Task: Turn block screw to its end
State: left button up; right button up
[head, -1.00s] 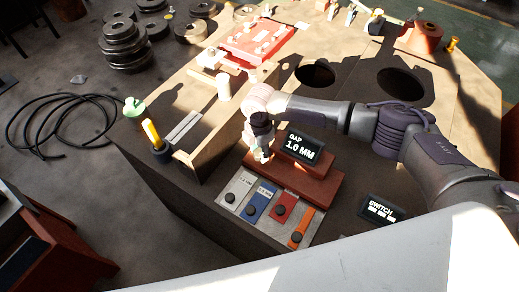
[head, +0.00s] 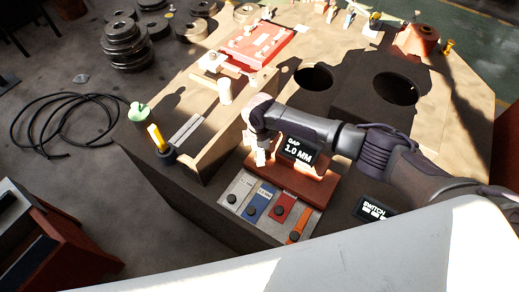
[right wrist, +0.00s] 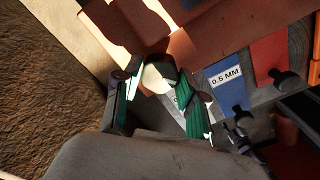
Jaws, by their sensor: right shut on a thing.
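The red-brown block (head: 316,187) stands on the bench, with a "GAP 1.0 MM" display (head: 297,150) on it. My right gripper (head: 261,158) is at the block's left end, pointing down. In the right wrist view, my right gripper (right wrist: 160,98) has its green-padded fingers shut on a pale round knob (right wrist: 158,74), which appears to be the block screw, beside the block (right wrist: 205,45). The knob's lower part is hidden by the fingers. In the head view the gripper hides the screw. My left gripper is not in view.
Grey, blue, red and orange gauge strips (head: 257,204) lie in front of the block; the blue one reads 0.5 MM. A "SWITCH" display (head: 376,208) is at the right. Round holes (head: 397,88) lie behind.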

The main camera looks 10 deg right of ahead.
jog(key=shift+m+p, duration=0.6)
jog(key=shift+m, duration=0.5)
jog(key=o, duration=1.1)
jog(key=shift+o, duration=0.2)
jog(key=shift+r, duration=0.1)
notch_tip(320, 180, up, 12)
